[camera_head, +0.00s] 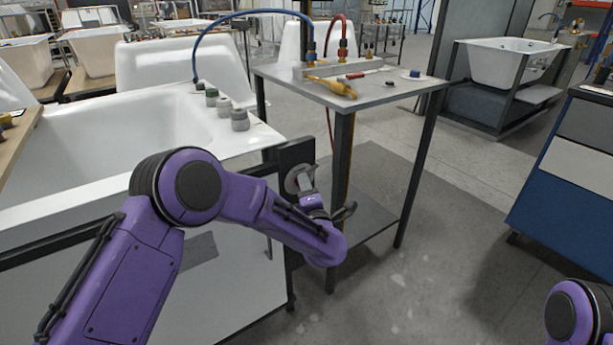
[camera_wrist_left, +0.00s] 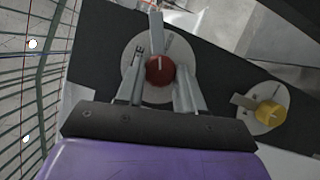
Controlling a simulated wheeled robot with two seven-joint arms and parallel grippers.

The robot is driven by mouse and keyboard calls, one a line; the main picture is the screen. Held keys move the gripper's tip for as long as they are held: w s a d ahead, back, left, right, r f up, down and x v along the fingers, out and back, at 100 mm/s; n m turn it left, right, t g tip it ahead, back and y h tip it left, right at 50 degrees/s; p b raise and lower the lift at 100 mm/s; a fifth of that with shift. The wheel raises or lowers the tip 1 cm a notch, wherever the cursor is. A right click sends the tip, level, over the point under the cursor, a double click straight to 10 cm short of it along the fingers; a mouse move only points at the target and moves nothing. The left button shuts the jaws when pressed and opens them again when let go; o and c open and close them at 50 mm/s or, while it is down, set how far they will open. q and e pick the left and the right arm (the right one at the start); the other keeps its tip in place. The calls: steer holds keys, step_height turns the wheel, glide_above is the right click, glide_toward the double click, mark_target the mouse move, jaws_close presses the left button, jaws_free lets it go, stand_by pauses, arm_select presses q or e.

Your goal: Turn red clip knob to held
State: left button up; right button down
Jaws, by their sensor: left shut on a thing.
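The red clip knob (camera_wrist_left: 160,71) sits on a round pale plate (camera_wrist_left: 133,62) on a dark panel. A short white line on its face points almost straight up in the left wrist view. My left gripper (camera_wrist_left: 161,76) has a finger on each side of the knob and is shut on it. In the head view my left gripper (camera_head: 308,194) is at the dark panel (camera_head: 293,156) by the tub's right end, where the round plate (camera_head: 298,179) partly shows. The red knob cannot be made out there. My right gripper is out of view; only part of that arm shows at lower right.
A yellow knob (camera_wrist_left: 270,113) on its own round plate sits right of the red one. A white bathtub shell (camera_head: 110,125) fills the left. A metal table (camera_head: 385,90) with hoses and a yellow tool (camera_head: 333,86) stands just behind. Open floor (camera_head: 450,250) lies to the right.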

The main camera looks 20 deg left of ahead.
arm_select(q)
steer(key=shift+r+m+g+h+p, duration=0.1)
steer(key=shift+m+g+h+p, duration=0.2)
steer(key=shift+m+p, duration=0.95)
steer(key=shift+m+g+h+p, duration=0.2)
steer(key=shift+m+g+p, duration=0.2)
steer(key=shift+m+p, duration=0.85)
steer(key=shift+s, duration=0.1)
steer(key=o, duration=1)
steer(key=shift+o, duration=0.2)
steer(key=p+v, duration=0.1)
steer(key=v, duration=0.9)
steer(key=shift+s, duration=0.2)
steer(key=shift+d, duration=0.15)
